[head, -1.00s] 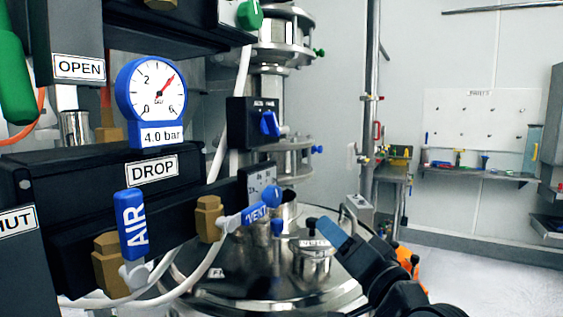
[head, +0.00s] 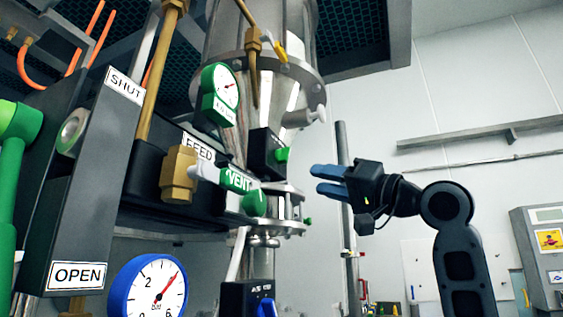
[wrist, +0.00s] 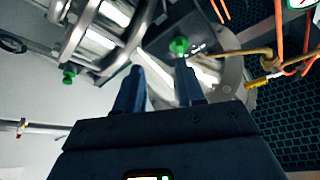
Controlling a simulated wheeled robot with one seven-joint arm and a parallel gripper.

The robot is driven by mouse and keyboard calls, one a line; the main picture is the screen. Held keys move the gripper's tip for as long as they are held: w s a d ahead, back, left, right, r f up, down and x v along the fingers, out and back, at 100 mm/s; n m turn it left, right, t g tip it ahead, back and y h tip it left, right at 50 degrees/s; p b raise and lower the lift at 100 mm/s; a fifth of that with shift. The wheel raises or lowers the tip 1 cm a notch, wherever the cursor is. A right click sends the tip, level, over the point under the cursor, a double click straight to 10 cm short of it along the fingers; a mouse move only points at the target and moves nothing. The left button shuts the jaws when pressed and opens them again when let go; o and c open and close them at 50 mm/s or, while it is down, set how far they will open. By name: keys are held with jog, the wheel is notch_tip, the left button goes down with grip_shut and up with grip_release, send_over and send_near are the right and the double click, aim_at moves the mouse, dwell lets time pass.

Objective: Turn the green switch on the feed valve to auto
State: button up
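The green switch (head: 282,155) is a small knob on the right side of a black box (head: 262,152) by the steel vessel, right of the FEED label (head: 199,148). Its setting cannot be read. My gripper (head: 317,179) is raised to the right of the switch, with its two blue fingers pointing left towards it. The fingers are apart and empty, and a gap to the switch shows in the head view. In the wrist view a green knob, likely this switch (wrist: 179,46), appears just beyond the tip of the right finger.
A green VENT handle (head: 238,181) and a green gauge (head: 221,85) are left of the switch. A steel flange (head: 285,190) lies below it. A blue gauge (head: 150,288) and a blue switch (head: 265,306) are lower down. The space right of my gripper is mostly open.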

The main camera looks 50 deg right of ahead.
aim_at(288, 157)
jog(key=shift+n+y, duration=0.3)
jog(key=shift+n, duration=0.2)
jog(key=shift+w+a+r+p, duration=0.4)
jog(key=shift+w+r+p, duration=0.05)
jog(key=shift+w+r, duration=0.6)
jog(key=shift+w+a+r+p, duration=0.45)
jog(key=shift+w+r, duration=0.45)
jog(key=shift+w, duration=0.2)
jog(key=shift+w+a+r+p, duration=0.35)
jog(key=shift+w+r+p, duration=0.1)
jog(key=shift+w+r, duration=0.6)
jog(key=shift+c, duration=0.4)
grip_shut()
